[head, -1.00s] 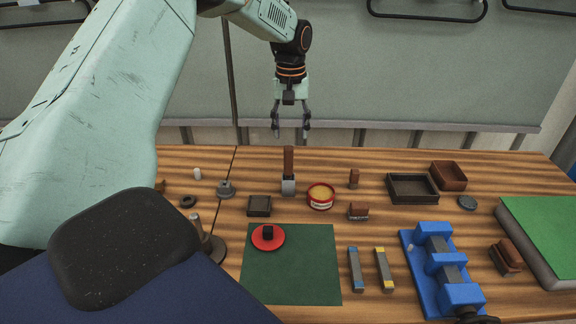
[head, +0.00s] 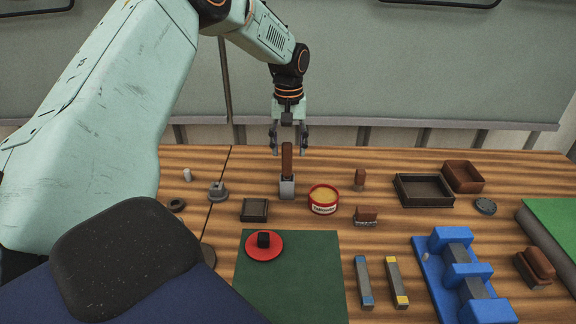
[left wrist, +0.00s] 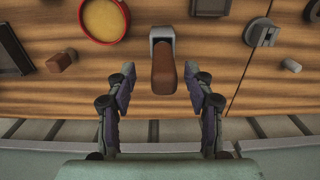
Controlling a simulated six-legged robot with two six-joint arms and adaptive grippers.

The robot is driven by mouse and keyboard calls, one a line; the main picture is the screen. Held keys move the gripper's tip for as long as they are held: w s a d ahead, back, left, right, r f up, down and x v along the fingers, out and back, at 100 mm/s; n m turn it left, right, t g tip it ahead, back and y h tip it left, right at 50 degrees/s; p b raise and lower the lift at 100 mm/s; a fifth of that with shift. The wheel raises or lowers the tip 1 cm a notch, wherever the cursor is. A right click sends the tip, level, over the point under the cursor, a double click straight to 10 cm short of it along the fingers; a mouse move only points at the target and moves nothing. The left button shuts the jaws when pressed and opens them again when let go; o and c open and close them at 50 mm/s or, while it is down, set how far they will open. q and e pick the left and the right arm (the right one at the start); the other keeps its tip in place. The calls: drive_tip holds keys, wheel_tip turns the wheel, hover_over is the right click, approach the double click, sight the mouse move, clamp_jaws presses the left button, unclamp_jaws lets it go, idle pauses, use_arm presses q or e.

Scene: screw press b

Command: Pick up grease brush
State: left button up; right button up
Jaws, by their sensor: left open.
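The grease brush (head: 287,170) stands upright on the wooden bench, with a brown handle on top and a grey block-like base. It also shows in the left wrist view (left wrist: 164,66), seen from above, ahead of and between the fingers. My left gripper (head: 288,152) is open and empty, pointing down behind and above the brush handle. In the left wrist view its two fingers (left wrist: 163,90) are spread apart, and no contact with the handle shows. A red tin of yellow grease (head: 323,199) stands just right of the brush. My right gripper is not in view.
A dark small tray (head: 255,210) lies left of the brush and a grey fitting (head: 217,191) farther left. A brown wooden block (head: 360,179) stands to the right. A green mat (head: 290,285) with a red disc (head: 264,246) lies in front. A blue vise (head: 460,270) is at the right.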

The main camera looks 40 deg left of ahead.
sight(287, 157)
use_arm(q)
drive_tip(key=f, duration=0.2)
drive_tip(key=a+f, duration=0.1)
drive_tip(key=f, duration=0.1)
drive_tip(key=shift+d+f, duration=0.1)
drive_tip(key=shift+d, duration=0.25)
drive_tip(key=shift+c, duration=0.4)
drive_tip(key=shift+a, duration=0.25)
drive_tip(key=c, duration=0.4)
drive_tip(key=shift+d, duration=0.2)
drive_tip(key=c, duration=0.5)
clamp_jaws()
drive_tip(key=shift+a, duration=0.1)
